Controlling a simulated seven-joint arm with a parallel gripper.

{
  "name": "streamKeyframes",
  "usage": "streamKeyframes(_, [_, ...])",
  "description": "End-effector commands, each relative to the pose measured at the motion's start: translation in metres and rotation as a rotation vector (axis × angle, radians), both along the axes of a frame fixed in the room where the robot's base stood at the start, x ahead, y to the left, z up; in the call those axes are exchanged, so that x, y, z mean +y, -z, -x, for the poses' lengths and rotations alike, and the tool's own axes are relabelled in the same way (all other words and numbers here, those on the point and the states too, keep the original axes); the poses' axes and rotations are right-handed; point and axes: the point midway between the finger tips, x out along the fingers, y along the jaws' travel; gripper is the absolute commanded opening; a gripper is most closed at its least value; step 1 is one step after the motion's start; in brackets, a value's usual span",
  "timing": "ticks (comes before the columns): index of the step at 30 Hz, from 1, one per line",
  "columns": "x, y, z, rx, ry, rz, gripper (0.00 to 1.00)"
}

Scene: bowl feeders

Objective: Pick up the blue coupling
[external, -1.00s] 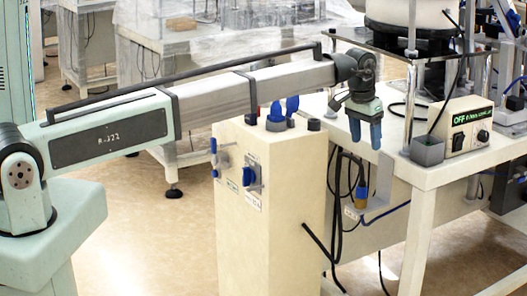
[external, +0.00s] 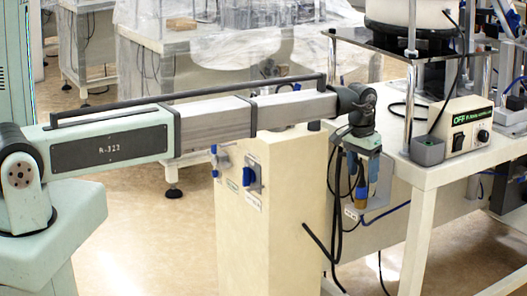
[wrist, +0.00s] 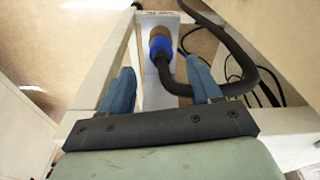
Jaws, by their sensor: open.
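The blue coupling (external: 361,193) sits with its brass-coloured body on a grey bracket (external: 378,203) at the side of the white bench. In the wrist view the blue coupling (wrist: 160,46) shows beyond the fingertips, with a thick black hose running from it toward the right finger. My gripper (external: 363,172) points down just above the coupling in the external view. In the wrist view my gripper (wrist: 162,84) is open, its two blue fingers on either side of the hose. No contact with the coupling is visible.
A cream cabinet (external: 270,215) with blue-handled valves stands left of the gripper. The white bench (external: 440,172) stands to the right, carrying a controller (external: 463,127) and a small grey box (external: 427,150). Black cables (external: 337,190) hang between cabinet and bench.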

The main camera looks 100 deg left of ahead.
Motion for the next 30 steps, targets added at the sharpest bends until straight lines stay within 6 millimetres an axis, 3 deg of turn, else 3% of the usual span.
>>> streamKeyframes(10, [0.004,0.041,0.001,0.001,0.0,0.001,0.63])
streamKeyframes(19, [0.004,0.047,0.0,0.0,0.0,0.0,0.63])
streamKeyframes(30, [0.004,0.047,0.0,0.0,0.0,0.0,0.28])
